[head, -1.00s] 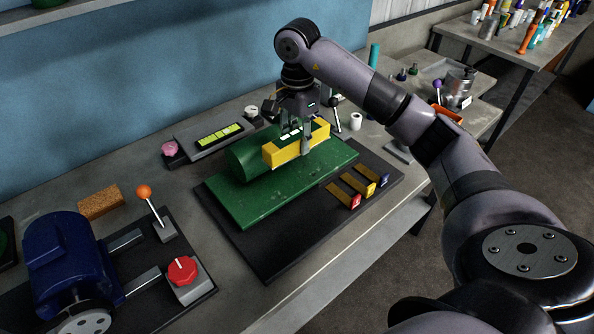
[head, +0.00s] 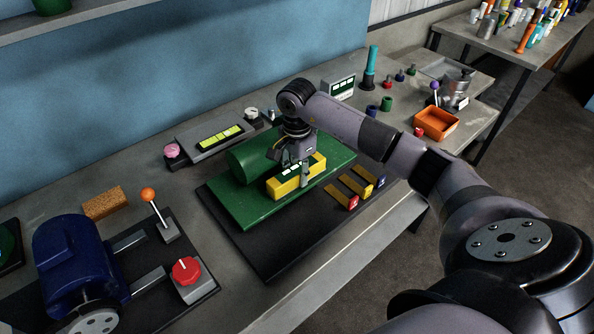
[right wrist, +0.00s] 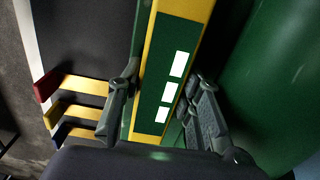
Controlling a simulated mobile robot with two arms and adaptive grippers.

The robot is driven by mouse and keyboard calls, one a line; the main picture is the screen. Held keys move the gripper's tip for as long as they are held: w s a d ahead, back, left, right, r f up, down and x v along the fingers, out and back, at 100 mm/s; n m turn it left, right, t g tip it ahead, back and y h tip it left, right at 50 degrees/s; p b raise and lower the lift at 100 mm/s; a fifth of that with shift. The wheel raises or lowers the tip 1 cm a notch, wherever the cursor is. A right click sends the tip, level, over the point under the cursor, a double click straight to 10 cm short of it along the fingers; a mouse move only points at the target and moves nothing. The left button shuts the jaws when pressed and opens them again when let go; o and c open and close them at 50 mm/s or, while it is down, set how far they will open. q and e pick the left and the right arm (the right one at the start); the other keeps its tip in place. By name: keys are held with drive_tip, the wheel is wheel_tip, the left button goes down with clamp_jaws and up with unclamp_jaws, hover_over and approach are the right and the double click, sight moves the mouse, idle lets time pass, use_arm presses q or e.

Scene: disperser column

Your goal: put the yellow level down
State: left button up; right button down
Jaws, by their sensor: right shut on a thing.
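The yellow level (head: 289,187) is a long yellow block with a green top strip and white windows. It lies level over the green plate (head: 255,209), in front of the green cylinder (head: 247,162). It looks on the plate or very close above it; I cannot tell which. My right gripper (head: 296,174) is over the level's middle, shut on it from both long sides. In the right wrist view the level (right wrist: 166,85) runs between the two fingers (right wrist: 158,112), with the cylinder to its right. My left gripper is not in view.
Yellow tabs with coloured ends (head: 352,201) lie on the dark base mat (head: 268,262) right of the plate. A blue motor (head: 70,258), an orange-knobbed lever (head: 150,197) and a red knob (head: 186,270) stand at left. An orange tray (head: 436,123) is at right.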

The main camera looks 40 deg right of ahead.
sight(297, 169)
drive_tip(key=c, duration=1.6)
unclamp_jaws()
drive_tip(key=shift+f, duration=0.15)
drive_tip(key=shift+o, duration=0.9)
drive_tip(key=shift+r, duration=0.35)
wheel_tip(297, 169, up, 10)
drive_tip(key=b, duration=0.3)
drive_tip(key=shift+r, duration=0.85)
